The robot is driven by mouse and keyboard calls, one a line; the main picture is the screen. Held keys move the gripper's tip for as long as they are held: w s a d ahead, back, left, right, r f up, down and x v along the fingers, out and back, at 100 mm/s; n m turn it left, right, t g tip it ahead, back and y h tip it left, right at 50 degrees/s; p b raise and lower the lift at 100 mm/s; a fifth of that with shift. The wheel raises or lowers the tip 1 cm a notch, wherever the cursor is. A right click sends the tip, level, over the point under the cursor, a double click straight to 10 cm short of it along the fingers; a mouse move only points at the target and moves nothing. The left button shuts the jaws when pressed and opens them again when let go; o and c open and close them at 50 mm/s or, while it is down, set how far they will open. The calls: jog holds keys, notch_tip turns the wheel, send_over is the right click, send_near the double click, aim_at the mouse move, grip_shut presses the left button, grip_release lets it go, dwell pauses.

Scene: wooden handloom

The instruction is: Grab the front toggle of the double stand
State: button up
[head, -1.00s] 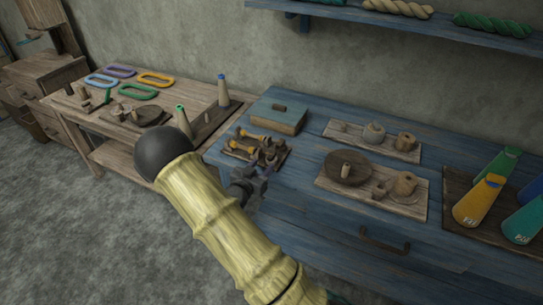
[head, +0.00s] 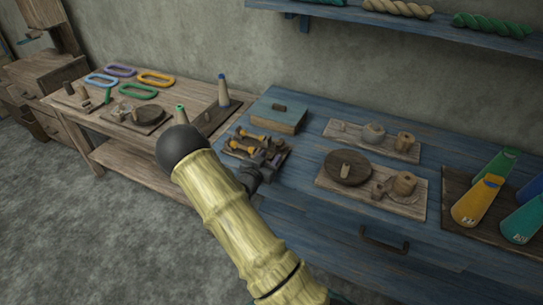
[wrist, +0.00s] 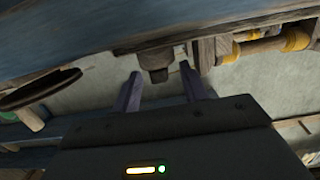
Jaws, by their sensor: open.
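The double stand (head: 233,154) is a dark wooden base on the left part of the blue table, carrying turned pieces with yellow-orange parts. My gripper (head: 268,161) is over the stand's front right side and hides part of it. In the wrist view my gripper (wrist: 160,88) shows two dark fingers, open and apart. A short dark wooden toggle (wrist: 156,64) lies between and just beyond the fingertips; I cannot tell whether either finger touches it. A wooden piece with yellow ends (wrist: 268,45) lies to its right, on the stand.
A blue-grey box (head: 277,116) stands just behind the stand. To the right, a board (head: 412,211) holds a dark round disc (head: 348,167) and small wooden pieces. A rear board (head: 368,149) holds small pots. Clear blue tabletop lies in front.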

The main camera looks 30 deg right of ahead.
jog(key=shift+c, duration=0.2)
grip_shut()
dwell(0.3)
notch_tip(320, 180, up, 10)
dwell(0.5)
dwell(0.4)
